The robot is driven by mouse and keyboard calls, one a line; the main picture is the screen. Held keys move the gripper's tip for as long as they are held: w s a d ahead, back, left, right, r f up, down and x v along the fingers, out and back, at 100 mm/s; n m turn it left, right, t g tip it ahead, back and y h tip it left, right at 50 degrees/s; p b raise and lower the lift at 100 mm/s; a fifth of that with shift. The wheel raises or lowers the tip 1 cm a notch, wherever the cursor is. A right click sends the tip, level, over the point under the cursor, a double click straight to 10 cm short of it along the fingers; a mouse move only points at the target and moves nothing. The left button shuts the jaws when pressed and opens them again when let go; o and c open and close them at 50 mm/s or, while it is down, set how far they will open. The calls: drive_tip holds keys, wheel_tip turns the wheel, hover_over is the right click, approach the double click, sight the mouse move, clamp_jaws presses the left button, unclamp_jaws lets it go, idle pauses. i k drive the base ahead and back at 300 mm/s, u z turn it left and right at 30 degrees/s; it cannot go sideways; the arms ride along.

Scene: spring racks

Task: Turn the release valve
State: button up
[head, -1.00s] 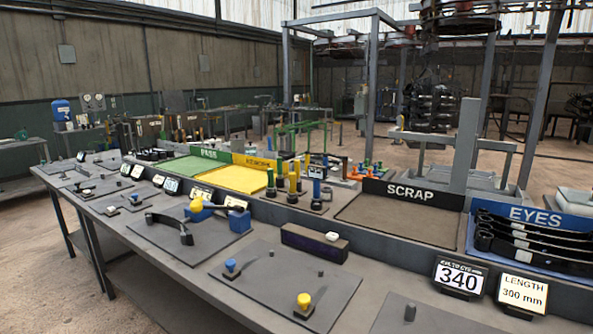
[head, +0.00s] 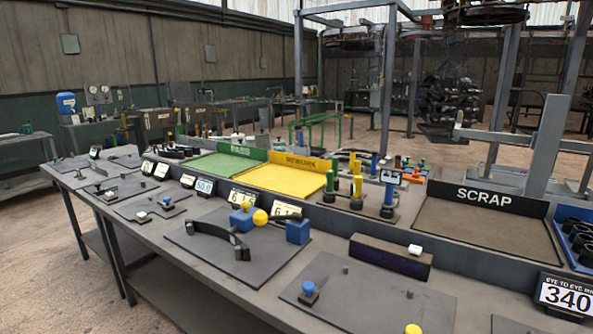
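No part is labelled as the release valve, and I cannot tell which one it is. A blue knob (head: 308,287) stands on a dark plate (head: 365,300) at the front of the bench. A yellow knob (head: 413,329) is cut off by the bottom edge of the head view. Further left, a yellow ball-shaped part (head: 260,217) sits between blue blocks on another plate, with a black curved leaf spring (head: 222,232) beside it. My gripper is not in view.
The long grey bench (head: 215,292) runs from far left to lower right. Behind its front strip are a green tray (head: 222,166), a yellow tray (head: 288,180) and the brown SCRAP tray (head: 470,228). Open floor (head: 55,290) lies at the lower left.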

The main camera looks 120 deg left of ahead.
sight(245, 205)
drive_tip(key=k, duration=2)
drive_tip(key=u, duration=3.85)
drive_tip(key=i, duration=1)
drive_tip(key=u, duration=0.05)
